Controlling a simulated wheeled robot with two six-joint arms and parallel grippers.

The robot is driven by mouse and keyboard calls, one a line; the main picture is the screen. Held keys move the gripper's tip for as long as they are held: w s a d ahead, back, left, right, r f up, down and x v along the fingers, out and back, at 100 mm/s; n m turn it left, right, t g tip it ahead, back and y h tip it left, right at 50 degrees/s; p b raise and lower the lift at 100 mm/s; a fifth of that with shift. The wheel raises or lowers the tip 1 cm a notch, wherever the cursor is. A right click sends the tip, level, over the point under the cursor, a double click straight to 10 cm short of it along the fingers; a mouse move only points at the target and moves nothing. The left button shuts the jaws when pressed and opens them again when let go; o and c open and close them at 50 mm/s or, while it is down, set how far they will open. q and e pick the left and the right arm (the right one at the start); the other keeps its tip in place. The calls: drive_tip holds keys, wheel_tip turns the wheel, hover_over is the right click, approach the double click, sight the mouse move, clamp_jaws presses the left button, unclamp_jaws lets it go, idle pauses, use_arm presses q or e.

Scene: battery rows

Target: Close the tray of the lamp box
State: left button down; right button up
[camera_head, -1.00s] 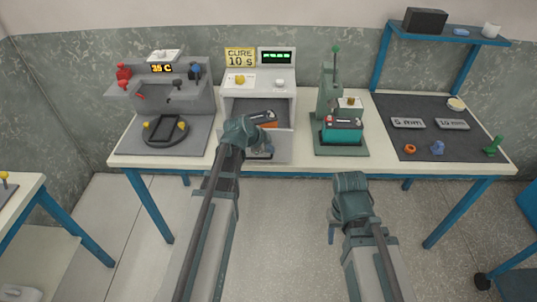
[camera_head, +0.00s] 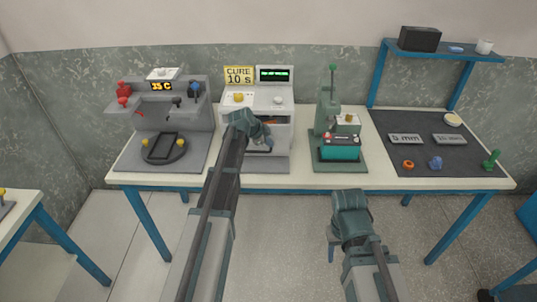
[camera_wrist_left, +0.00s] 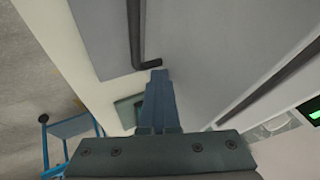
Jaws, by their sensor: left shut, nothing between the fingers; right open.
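The lamp box (camera_head: 285,101) is the pale grey housing on the table, under the yellow "CURE 10 s" sign. A bit of orange shows in the opening behind my left arm; the tray's contents are mostly hidden. My left gripper (camera_head: 262,143) is shut and empty in front of the tray. In the left wrist view its fingertips (camera_wrist_left: 157,76) are near the end of a dark bar handle (camera_wrist_left: 138,35) on a grey panel; I cannot tell whether they touch. My right gripper (camera_head: 332,246) is open and empty, low before the table.
A grey station with a "35 C" display (camera_head: 162,86) stands left. A green press (camera_head: 331,110) with a teal battery (camera_head: 341,148) stands right of the box. A dark mat (camera_head: 430,163) with small parts lies further right, below a blue shelf (camera_head: 450,52).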

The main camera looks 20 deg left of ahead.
use_arm(q)
drive_tip(key=w, duration=0.2)
drive_tip(key=w+a, duration=0.1)
drive_tip(key=w, duration=0.3)
drive_tip(key=shift+a, duration=0.35)
drive_tip(key=shift+w+a, duration=0.1)
drive_tip(key=shift+w, duration=0.2)
drive_tip(key=shift+r, duration=0.1)
